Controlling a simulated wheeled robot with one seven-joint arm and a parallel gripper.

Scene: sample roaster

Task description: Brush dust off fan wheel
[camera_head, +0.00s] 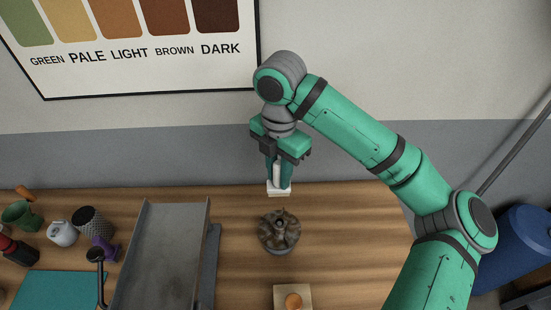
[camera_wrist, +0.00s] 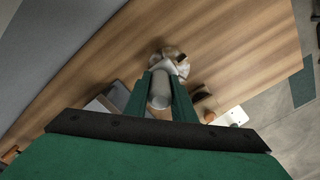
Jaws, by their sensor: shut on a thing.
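My gripper (camera_head: 279,182) points down in the head view and is shut on a brush with a pale handle and a white, block-shaped head (camera_head: 279,191). In the wrist view, the round grey handle (camera_wrist: 160,90) stands between the two green fingers of my gripper (camera_wrist: 160,100). The fan wheel (camera_head: 280,233), round, grey-brown and bladed, lies on the wooden bench just nearer the camera than the brush. In the head view the brush head appears apart from the wheel; its exact height above the bench is hard to judge. The brush partly hides what lies beneath it in the wrist view.
A grey metal tray (camera_head: 160,255) lies left of the wheel. A small pale board with an orange-brown knob (camera_head: 293,301) sits in front. Cups and jars, including a green mug (camera_head: 20,215), stand far left near a teal mat (camera_head: 58,290). The bench right of the wheel is clear.

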